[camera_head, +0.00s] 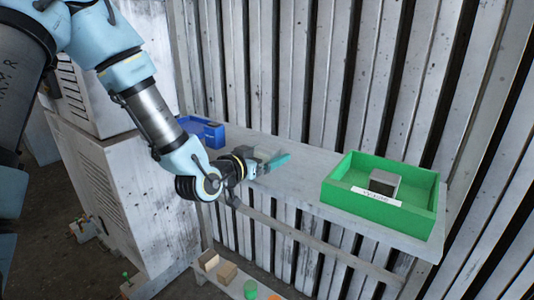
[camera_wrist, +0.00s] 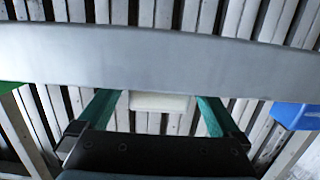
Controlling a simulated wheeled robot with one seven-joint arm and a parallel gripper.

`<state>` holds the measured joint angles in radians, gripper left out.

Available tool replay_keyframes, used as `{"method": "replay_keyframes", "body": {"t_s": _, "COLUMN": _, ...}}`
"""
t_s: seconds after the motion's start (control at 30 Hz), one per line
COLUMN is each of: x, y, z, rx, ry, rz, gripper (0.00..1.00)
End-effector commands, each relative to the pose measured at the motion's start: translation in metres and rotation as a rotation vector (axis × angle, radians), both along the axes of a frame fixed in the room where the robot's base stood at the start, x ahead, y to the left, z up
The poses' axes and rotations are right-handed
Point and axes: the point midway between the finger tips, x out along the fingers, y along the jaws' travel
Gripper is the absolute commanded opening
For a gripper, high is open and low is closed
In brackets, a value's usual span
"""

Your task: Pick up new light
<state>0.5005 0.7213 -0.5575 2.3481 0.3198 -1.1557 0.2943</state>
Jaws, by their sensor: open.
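My gripper (camera_head: 274,162) is at the shelf between the blue bin and the green bin. Its teal fingers (camera_wrist: 157,98) are apart in the wrist view. A pale, cream block (camera_wrist: 160,103) shows between them, with gaps on both sides. In the head view a light grey-white shape (camera_head: 263,154) shows beside the fingers, partly hidden by my gripper. I cannot tell for sure that this is the new light. A grey box-shaped object (camera_head: 384,183) sits inside the green bin (camera_head: 429,222), which has a white label on its front.
The grey shelf (camera_head: 300,184) runs along a slatted metal wall. A blue bin (camera_head: 212,136) stands at its left end. The shelf is clear between my gripper and the green bin. Below are small wooden blocks (camera_head: 227,272) and a green round object (camera_head: 250,289).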

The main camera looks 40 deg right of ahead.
Motion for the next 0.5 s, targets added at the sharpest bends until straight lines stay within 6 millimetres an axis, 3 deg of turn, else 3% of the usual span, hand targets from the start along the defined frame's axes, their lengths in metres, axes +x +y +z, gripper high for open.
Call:
{"method": "replay_keyframes", "body": {"t_s": 0.2, "x": 0.006, "y": -0.024, "z": -0.003, "rx": 0.0, "ry": 0.001, "rz": 0.0, "gripper": 1.0}}
{"method": "replay_keyframes", "body": {"t_s": 0.47, "x": 0.007, "y": -0.026, "z": -0.004, "rx": 0.0, "ry": 0.0, "rz": 0.0, "gripper": 1.0}}
{"method": "replay_keyframes", "body": {"t_s": 0.5, "x": 0.007, "y": -0.026, "z": -0.005, "rx": 0.0, "ry": 0.0, "rz": 0.0, "gripper": 0.97}}
